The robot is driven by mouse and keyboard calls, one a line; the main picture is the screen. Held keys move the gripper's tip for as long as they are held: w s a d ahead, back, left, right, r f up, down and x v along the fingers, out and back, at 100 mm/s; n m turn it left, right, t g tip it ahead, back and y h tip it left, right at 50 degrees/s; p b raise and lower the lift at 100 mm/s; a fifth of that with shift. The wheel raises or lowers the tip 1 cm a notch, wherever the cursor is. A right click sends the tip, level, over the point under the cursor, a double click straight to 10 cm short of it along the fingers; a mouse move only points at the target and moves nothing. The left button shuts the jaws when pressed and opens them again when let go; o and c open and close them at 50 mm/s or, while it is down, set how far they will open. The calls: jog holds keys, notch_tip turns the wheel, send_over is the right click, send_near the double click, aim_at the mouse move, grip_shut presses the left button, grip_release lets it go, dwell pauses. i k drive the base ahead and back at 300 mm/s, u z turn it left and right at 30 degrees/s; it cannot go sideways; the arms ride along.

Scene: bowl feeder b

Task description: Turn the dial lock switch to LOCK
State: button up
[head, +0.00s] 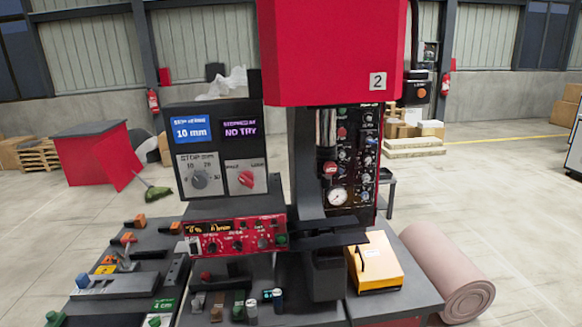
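The dial lock switch is a small red knob (246,179) on a pale plate in the right half of the dark control panel (218,108). The word at its upper right appears to read LOCK; the word at its upper left is too blurred to read surely. Which way the knob points is too small to tell. Left of it on the same panel is a grey stop dial (199,179) with numbers around it. Above are a blue display (192,130) reading 10 mm and a purple display (240,130) reading NO TRY.
A red machine head (335,50) marked 2 stands right of the panel, with a gauge (337,197) below. A red control box (236,236) sits under the panel. Several small parts and a yellow box (374,264) are on the bench.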

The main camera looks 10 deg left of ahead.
aim_at(246, 178)
jog(key=u, duration=0.1)
jog(key=i, duration=1)
jog(key=u, duration=0.5)
